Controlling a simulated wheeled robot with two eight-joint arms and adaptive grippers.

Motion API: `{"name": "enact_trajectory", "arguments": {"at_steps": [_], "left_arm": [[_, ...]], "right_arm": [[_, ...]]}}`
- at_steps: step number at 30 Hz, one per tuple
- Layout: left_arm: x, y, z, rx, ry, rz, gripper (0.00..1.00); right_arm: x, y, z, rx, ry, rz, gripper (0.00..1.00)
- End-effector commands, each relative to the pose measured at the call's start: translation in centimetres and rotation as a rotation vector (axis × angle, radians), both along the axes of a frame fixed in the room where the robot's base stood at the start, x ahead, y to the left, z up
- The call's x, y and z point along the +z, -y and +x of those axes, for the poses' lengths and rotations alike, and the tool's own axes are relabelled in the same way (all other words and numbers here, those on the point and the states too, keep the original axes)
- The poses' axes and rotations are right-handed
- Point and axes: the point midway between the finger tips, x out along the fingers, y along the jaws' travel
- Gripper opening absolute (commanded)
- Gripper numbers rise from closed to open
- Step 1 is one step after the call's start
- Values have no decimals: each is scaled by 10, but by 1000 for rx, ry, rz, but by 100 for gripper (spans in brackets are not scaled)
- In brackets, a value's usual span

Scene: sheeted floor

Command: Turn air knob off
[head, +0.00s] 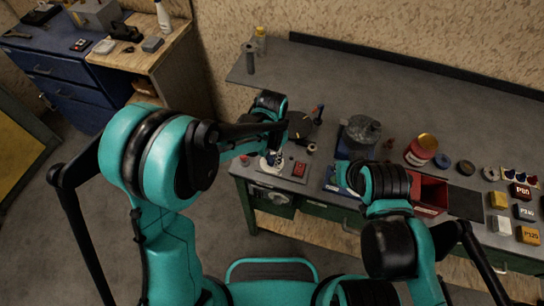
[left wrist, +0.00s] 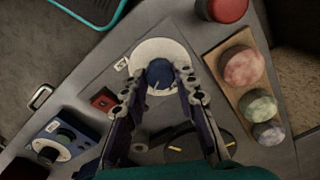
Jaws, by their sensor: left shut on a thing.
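A dark blue knob (left wrist: 160,70) with a pale pointer line stands on a white round dial plate (left wrist: 158,48) in the left wrist view. My left gripper (left wrist: 160,82) has its two fingers on either side of the knob, shut on it. In the head view my left gripper (head: 273,155) reaches down over the white dial (head: 271,165) near the bench's front left, and its fingers largely hide the knob. My right arm is over the bench in the head view, but its fingers cannot be made out.
A red switch (head: 299,169) sits right of the dial, and a dark disc with a yellow mark (left wrist: 187,146) lies near my fingers. A red can (head: 421,150), a red bin (head: 430,192) and several sanding blocks stand farther right. The back of the grey bench (head: 400,90) is clear.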

Motion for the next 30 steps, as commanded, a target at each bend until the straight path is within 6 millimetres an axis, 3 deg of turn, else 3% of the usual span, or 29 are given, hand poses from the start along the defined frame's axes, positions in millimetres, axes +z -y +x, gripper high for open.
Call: {"name": "enact_trajectory", "arguments": {"at_steps": [30], "left_arm": [[0, 0, 0, 927, 0, 0, 0]], "right_arm": [[-14, 0, 0, 0, 0, 0, 0]]}}
